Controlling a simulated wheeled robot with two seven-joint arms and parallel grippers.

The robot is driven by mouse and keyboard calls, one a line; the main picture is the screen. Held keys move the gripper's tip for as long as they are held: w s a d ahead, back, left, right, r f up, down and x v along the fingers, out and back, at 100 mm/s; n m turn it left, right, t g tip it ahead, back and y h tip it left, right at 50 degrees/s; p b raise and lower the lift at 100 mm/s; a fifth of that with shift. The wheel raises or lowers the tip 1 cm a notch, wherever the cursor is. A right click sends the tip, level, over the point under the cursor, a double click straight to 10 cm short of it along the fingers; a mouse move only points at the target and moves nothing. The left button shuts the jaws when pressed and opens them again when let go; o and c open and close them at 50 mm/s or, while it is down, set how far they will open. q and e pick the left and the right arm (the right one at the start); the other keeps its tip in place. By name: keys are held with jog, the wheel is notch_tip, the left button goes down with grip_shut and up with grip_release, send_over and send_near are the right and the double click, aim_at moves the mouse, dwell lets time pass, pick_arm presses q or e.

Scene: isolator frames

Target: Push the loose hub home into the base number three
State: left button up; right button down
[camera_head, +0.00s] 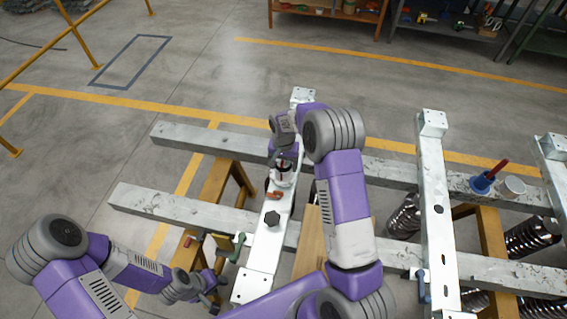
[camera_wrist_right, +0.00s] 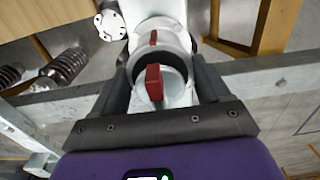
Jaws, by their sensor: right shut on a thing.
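A white round hub (camera_wrist_right: 178,88) with a red tab sits between the fingers of my right gripper (camera_wrist_right: 162,88) in the right wrist view. Just beyond it is a white cylindrical base (camera_wrist_right: 165,28) with a dark ring and a red mark. The hub and base look lined up, but I cannot tell how deep the hub sits. In the head view my right gripper (camera_head: 284,153) points down over the white base on the left white beam (camera_head: 266,247); the hub is mostly hidden there. My left gripper (camera_head: 212,284) is low at the left, its fingers too small to read.
A blue-based red-handled item (camera_head: 483,183) and a white cup (camera_head: 514,186) stand on the grey crossbar at right.

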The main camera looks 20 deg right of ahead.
jog(key=shift+f+b, duration=1.1)
jog(key=shift+f, duration=0.1)
dwell(0.4)
jog(key=shift+c, duration=1.3)
grip_release()
jog(key=shift+o, duration=1.3)
jog(key=shift+s+f, duration=0.1)
jog(key=shift+f, duration=0.15)
notch_tip(320, 180, up, 9)
jog(key=p, duration=0.6)
jog(key=shift+r, duration=0.5)
